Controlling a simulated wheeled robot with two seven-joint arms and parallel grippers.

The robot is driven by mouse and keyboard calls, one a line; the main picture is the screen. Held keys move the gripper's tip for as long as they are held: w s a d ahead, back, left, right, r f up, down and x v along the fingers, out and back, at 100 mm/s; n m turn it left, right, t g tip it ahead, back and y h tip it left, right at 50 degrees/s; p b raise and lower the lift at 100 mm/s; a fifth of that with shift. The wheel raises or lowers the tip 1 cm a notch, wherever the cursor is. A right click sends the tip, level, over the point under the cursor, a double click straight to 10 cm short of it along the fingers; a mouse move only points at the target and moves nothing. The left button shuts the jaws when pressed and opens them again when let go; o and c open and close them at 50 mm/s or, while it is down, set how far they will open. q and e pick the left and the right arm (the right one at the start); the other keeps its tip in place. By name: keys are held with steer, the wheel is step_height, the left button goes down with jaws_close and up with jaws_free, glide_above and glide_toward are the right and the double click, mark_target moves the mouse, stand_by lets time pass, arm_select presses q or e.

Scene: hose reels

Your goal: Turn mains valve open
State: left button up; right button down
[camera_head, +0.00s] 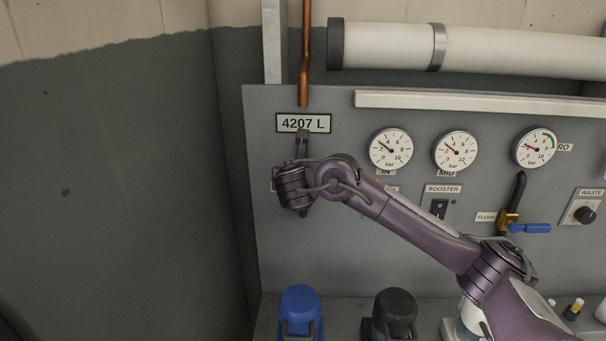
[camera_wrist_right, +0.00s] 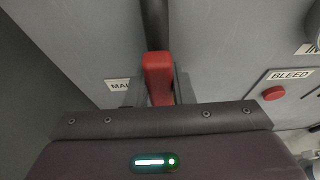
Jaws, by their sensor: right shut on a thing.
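The mains valve's red lever (camera_wrist_right: 158,72) shows in the right wrist view, lying in line with a dark vertical pipe (camera_wrist_right: 154,24). My right gripper (camera_wrist_right: 160,92) is shut on the red lever, with a finger on each side. A partly covered label starting "MAI" (camera_wrist_right: 117,85) is just left of the lever. In the head view my right arm reaches in from the right, and its hand is against the panel below the 4207 L plate (camera_head: 303,123). There the hand hides the lever and most of the valve. My left gripper is not in view.
A grey panel (camera_head: 360,250) carries several gauges (camera_head: 391,149), a booster switch (camera_head: 439,208), a blue flush lever (camera_head: 529,228) and a waste knob (camera_head: 584,214). A red bleed button (camera_wrist_right: 274,93) is right of the lever. Blue (camera_head: 300,308) and black (camera_head: 395,312) items stand below.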

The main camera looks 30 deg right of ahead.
steer(key=shift+f, duration=0.1)
steer(key=c, duration=1.2)
jaws_free()
steer(key=shift+c, duration=0.2)
steer(key=shift+a, duration=0.1)
steer(key=p+v, duration=0.2)
steer(key=v, duration=0.5)
steer(key=shift+s+r, duration=0.2)
steer(key=shift+s, duration=0.1)
steer(key=shift+a, duration=0.15)
